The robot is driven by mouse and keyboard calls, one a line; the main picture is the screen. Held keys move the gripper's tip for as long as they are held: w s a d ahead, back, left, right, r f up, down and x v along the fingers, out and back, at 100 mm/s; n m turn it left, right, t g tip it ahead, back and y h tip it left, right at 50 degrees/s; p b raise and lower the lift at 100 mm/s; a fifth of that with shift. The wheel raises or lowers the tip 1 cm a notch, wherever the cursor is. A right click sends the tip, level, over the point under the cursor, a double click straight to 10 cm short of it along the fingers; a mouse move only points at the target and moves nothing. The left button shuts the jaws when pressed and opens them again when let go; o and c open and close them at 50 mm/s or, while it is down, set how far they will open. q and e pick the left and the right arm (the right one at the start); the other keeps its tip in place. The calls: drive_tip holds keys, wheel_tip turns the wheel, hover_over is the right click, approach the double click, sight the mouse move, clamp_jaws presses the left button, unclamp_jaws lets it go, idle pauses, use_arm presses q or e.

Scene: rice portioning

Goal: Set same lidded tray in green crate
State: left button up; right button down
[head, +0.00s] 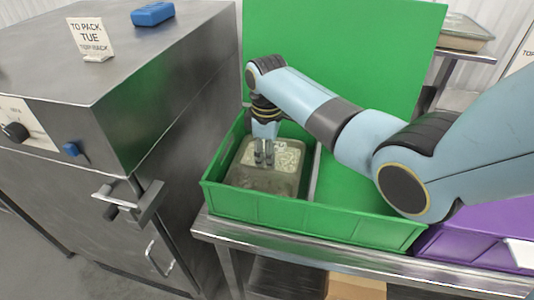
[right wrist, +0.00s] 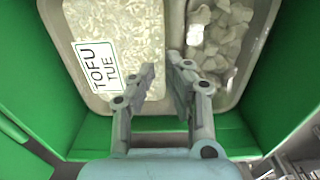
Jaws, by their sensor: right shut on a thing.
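The lidded tray (head: 262,186) is inside the green crate (head: 310,217), in its left part. Through its clear lid the right wrist view shows white rice (right wrist: 125,35) on one side and pale chunks (right wrist: 215,45) on the other. A label on it reads "TOFU TUE" (right wrist: 97,75). My right gripper (head: 264,160) reaches down into the crate from above, its fingers shut on the tray. It also shows in the right wrist view (right wrist: 168,75). Whether the tray rests on the crate floor is hard to tell. My left gripper is not in view.
A steel cabinet (head: 150,60) stands left of the crate, with a sign (head: 90,38) reading "TO PACK TUE TOP RACK". A purple crate (head: 475,240) is at right on the same steel bench (head: 240,232). Another tray (head: 465,32) sits on a rack behind.

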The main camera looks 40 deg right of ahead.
drive_tip(key=shift+f, duration=0.1)
idle(0.7)
drive_tip(key=c, duration=0.8)
unclamp_jaws()
drive_tip(key=shift+r+p, duration=0.55)
drive_tip(key=shift+r, duration=3.4)
